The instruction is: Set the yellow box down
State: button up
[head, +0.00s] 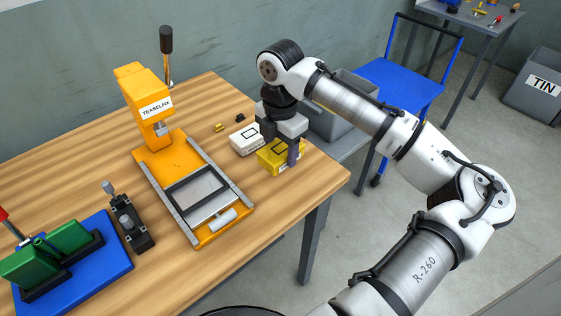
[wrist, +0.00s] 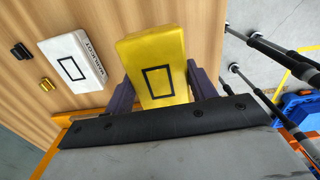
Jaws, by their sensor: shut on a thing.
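The yellow box (head: 270,158) is near the right edge of the wooden table (head: 90,156), with a black rectangle outline on its top. In the wrist view the yellow box (wrist: 157,50) sits between the two dark purple fingers of my gripper (wrist: 157,88). My gripper (head: 281,150) points down and is shut on the box from both sides. The box is at or just above the table top; I cannot tell whether its underside touches. Part of its top is hidden by the gripper in the head view.
A white box (head: 246,140) lies just left of the yellow box. An orange press (head: 152,107) labelled TEASELFIX stands further left. A small brass piece (head: 219,127) and a black piece (head: 240,117) lie behind.

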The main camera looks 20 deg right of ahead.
aim_at(281, 175)
jog(key=shift+f+p, duration=0.7)
jog(key=shift+f, duration=2.05)
jog(key=shift+f, duration=0.15)
jog(key=o, duration=1)
jog(key=shift+f+b, duration=0.1)
jog(key=shift+b, duration=0.3)
